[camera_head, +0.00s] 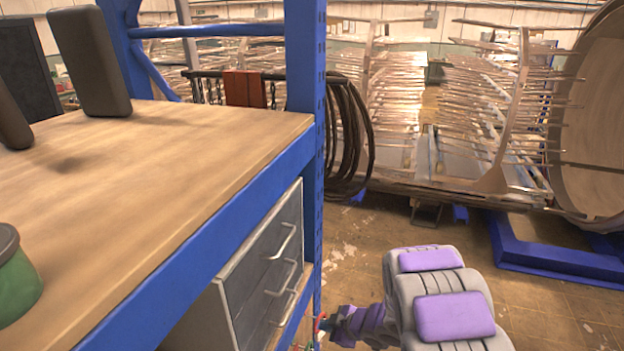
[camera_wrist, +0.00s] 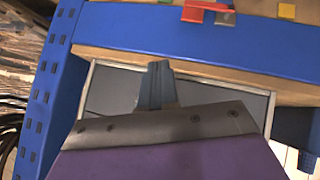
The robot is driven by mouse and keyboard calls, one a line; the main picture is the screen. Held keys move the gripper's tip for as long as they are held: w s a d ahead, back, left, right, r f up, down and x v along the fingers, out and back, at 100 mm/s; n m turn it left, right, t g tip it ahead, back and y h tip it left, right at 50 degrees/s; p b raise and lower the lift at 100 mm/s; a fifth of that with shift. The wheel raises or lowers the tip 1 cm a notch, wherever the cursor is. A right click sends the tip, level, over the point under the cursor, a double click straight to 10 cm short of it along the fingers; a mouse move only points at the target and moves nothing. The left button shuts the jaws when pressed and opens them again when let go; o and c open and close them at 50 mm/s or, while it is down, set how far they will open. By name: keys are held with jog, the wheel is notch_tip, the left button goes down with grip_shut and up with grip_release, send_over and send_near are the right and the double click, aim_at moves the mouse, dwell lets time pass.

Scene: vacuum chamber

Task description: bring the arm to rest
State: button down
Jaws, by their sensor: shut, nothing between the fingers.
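My arm shows at the lower right of the head view, grey with purple pads. Its purple forearm points left toward the drawer unit under the bench, and its end is partly hidden behind the blue bench post. In the wrist view my gripper (camera_wrist: 157,82) is shut and empty, its fingers together in front of a grey panel, likely the drawer unit (camera_wrist: 112,92). I cannot tell whether the fingertips touch it.
The wooden bench (camera_head: 170,165) with a blue frame fills the left. Dark blocks (camera_head: 90,60) and a green round thing (camera_head: 15,280) are on it. The grey drawer unit (camera_head: 262,275) is below. Black cables (camera_head: 345,140) hang by the post. Open floor (camera_head: 545,300) lies right.

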jog(key=s+d+r+m+h+b, duration=0.4)
jog(key=d+h, duration=0.1)
jog(key=d, duration=0.4)
jog(key=s+d+r+m+h+b, duration=0.3)
jog(key=s+d+m+h+b, duration=0.15)
jog(key=d, duration=0.35)
jog(key=s+a+m+g+y+b, duration=0.1)
jog(key=s+a+m+g+b, duration=0.2)
jog(key=s, duration=1.3)
jog(key=s+a+f+m+g+y+b, duration=0.1)
jog(key=s+a+m+g+b, duration=0.3)
jog(key=s, duration=1.1)
jog(key=shift+s+a+g+b, duration=0.4)
jog(key=shift+a+g+b, duration=0.1)
jog(key=shift+a+b, duration=0.3)
jog(key=shift+y, duration=0.25)
